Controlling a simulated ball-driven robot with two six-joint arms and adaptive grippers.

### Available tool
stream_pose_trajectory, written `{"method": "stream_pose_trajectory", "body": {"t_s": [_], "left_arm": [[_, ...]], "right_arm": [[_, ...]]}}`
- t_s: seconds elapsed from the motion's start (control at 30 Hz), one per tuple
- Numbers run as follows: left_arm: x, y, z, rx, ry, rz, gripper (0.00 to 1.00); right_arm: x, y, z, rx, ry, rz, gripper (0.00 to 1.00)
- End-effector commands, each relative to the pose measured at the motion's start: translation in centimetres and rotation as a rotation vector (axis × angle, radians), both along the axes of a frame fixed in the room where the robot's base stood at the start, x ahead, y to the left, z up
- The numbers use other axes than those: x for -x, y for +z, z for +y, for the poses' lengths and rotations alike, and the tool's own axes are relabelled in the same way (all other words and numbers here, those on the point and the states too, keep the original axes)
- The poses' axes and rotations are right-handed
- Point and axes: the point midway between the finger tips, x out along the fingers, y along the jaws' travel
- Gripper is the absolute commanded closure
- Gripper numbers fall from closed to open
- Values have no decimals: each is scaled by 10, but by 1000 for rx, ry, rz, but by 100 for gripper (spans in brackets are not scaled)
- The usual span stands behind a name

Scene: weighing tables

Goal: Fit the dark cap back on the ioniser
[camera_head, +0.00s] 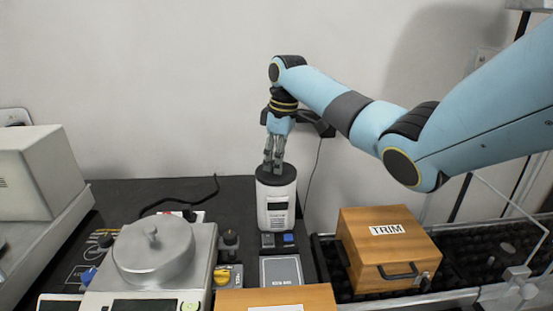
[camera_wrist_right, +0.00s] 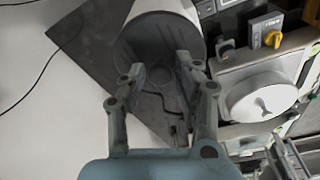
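The ioniser (camera_head: 276,208) is a white upright cylinder with a small dark display, standing on the dark table. The dark cap (camera_head: 265,179) shows as a dark round top at its upper end; I cannot tell whether it is fully seated. My right gripper (camera_head: 273,167) points down just above the cap. In the right wrist view, my right gripper (camera_wrist_right: 160,68) has its fingers apart, with the dark round cap (camera_wrist_right: 152,52) beyond and between them. A small round mark shows at the cap's middle. The white ioniser body (camera_wrist_right: 165,5) extends behind it. My left gripper is out of view.
A balance with a round metal lid (camera_head: 153,250) stands left of the ioniser. A wooden box marked TRIM (camera_head: 388,250) sits on a black tray at right. Another wooden box (camera_head: 300,296) is in front. A cable (camera_head: 180,200) lies behind the balance.

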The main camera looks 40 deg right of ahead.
Motion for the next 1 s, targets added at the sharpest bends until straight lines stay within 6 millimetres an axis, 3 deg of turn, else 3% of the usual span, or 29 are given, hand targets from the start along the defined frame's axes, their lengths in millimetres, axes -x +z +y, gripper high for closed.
{"method": "stream_pose_trajectory", "body": {"t_s": [0.1, 0.47, 0.8, 1.0], "left_arm": [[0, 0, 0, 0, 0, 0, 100], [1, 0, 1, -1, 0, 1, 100], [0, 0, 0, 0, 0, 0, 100], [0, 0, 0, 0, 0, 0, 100]], "right_arm": [[0, 0, 0, 0, 0, 0, 52], [0, 8, -1, 1, 1, -1, 52], [7, 78, -5, 1, 0, -4, 52], [11, 110, -7, 0, 0, -1, 52]]}}
